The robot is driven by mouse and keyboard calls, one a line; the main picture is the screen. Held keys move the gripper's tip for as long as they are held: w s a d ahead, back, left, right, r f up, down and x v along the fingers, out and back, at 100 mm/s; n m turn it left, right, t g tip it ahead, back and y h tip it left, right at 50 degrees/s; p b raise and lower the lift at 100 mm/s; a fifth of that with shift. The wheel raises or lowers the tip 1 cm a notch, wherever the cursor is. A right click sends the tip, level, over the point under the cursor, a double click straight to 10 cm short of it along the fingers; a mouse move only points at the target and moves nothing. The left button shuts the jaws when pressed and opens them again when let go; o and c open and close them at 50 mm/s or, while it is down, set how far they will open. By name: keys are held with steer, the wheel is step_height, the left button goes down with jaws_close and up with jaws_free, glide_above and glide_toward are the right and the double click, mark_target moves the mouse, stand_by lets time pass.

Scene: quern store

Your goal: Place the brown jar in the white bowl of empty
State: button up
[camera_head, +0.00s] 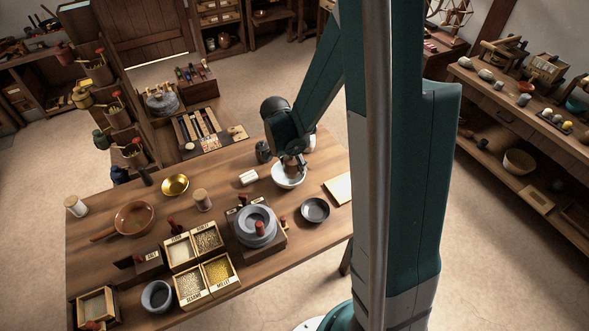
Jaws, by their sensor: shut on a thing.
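The white bowl (287,182) stands on the wooden table towards its far right side. My gripper (294,162) points down right over the bowl, its fingertips at or just inside the rim. It is shut on a small brown thing (291,168), which looks like the brown jar. Most of it is hidden by the fingers and the bowl. I cannot tell whether it touches the bowl's bottom.
A dark jar (263,151) and a white cylinder (248,177) stand left of the bowl, close by. A dark grey bowl (315,210), a pale board (339,188) and a stone quern (257,226) are nearer. A brass bowl (175,186) and a brown pan (134,218) sit further left.

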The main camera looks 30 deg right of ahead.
mark_target(294, 170)
steer(key=shift+f, duration=1.65)
steer(key=shift+f+b, duration=0.6)
steer(key=shift+b, duration=0.3)
steer(key=o, duration=1.1)
steer(key=shift+r, duration=0.25)
steer(key=shift+r+p, duration=0.7)
steer(key=shift+p, duration=0.05)
steer(key=shift+p+v, duration=0.8)
steer(key=shift+v, duration=4.9)
steer(key=shift+a, duration=0.1)
